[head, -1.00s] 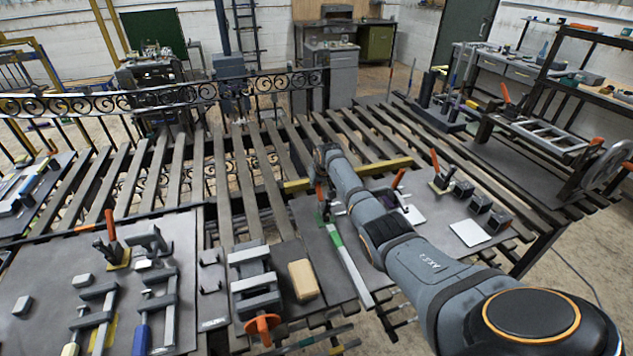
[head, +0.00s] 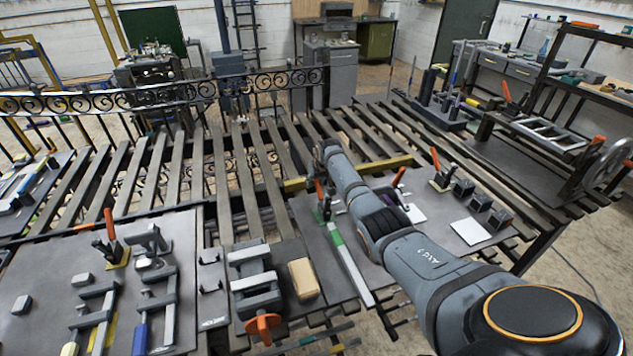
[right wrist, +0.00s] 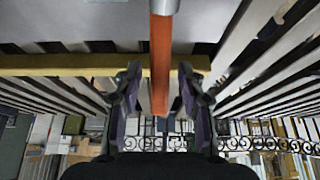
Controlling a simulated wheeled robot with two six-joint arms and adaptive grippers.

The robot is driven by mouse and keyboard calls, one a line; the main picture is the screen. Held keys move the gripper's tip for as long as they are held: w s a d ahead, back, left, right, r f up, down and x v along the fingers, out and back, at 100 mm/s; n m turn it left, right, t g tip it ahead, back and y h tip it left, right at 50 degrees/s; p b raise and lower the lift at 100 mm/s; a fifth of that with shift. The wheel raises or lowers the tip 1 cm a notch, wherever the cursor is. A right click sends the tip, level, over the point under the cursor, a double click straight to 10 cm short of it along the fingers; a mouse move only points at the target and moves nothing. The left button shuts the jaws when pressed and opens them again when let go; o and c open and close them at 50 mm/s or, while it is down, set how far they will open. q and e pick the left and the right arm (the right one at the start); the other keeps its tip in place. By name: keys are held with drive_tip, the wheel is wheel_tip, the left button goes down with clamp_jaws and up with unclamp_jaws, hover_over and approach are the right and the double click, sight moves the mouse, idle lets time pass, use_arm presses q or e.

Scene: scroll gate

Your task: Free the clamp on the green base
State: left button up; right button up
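The clamp on the green base (head: 324,215) stands on the grey plate right of the middle in the head view. Its orange handle (head: 319,187) points up, and my right arm partly hides the clamp. My right gripper (head: 322,160) is at the upper end of this handle. In the right wrist view, the orange handle (right wrist: 160,65) lies between the two fingers of my right gripper (right wrist: 160,92). The fingers are apart, with a gap on each side of the handle. My left gripper is not in view.
Another orange-handled clamp (head: 438,172) stands to the right, and one on a yellow base (head: 118,256) stands at the left. A bar with a green section (head: 348,262) lies in front of the green-based clamp. A yellow bar (head: 386,165) crosses the slats behind.

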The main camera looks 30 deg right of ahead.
drive_tip(key=v, duration=1.2)
